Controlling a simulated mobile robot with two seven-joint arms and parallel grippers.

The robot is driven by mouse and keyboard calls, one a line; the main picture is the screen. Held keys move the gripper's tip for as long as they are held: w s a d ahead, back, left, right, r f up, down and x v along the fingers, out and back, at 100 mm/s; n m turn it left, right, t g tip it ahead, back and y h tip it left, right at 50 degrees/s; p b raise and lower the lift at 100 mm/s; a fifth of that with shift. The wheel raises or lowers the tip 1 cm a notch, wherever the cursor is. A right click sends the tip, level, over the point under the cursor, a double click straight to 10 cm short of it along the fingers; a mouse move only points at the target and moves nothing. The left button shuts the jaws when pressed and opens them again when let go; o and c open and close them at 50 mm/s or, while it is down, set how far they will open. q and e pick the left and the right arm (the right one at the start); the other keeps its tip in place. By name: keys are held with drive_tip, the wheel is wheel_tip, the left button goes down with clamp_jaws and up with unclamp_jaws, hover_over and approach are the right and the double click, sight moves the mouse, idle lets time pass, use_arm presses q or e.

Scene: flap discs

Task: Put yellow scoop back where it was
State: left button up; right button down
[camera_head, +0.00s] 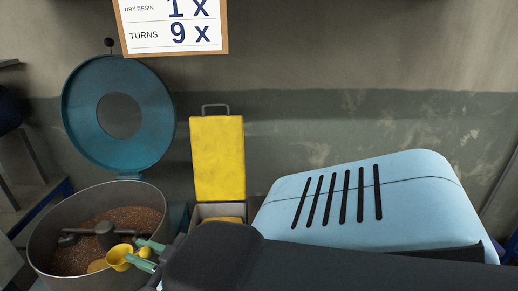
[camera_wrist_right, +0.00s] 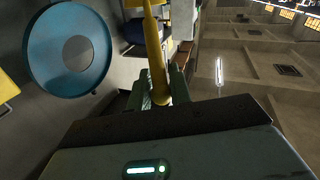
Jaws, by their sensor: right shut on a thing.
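The yellow scoop (camera_head: 118,258) is over the round mixing drum (camera_head: 37,240) in the head view. My right gripper (camera_head: 148,253), with greenish fingers, is shut on the scoop's handle. In the right wrist view the yellow handle (camera_wrist_right: 155,60) runs up from between the fingers of the right gripper (camera_wrist_right: 161,88). The drum holds brown grains (camera_head: 135,217) and a dark mixing arm. A yellow patch shows low in the drum beside the scoop; I cannot tell what it is. My left gripper is not in view.
The drum's teal lid (camera_head: 85,115) stands open behind it. A box (camera_head: 205,212) with a raised yellow lid (camera_head: 217,158) stands right of the drum, something yellow inside. A light-blue machine housing (camera_head: 400,205) fills the right. My dark arm covers the lower right.

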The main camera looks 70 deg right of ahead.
drive_tip(key=w+a+f+h, duration=0.1)
drive_tip(key=a+f, duration=0.4)
drive_tip(key=a, duration=0.2)
drive_tip(key=shift+a+f+m, duration=0.25)
drive_tip(key=shift+f+m, duration=0.05)
drive_tip(key=shift+d, duration=0.15)
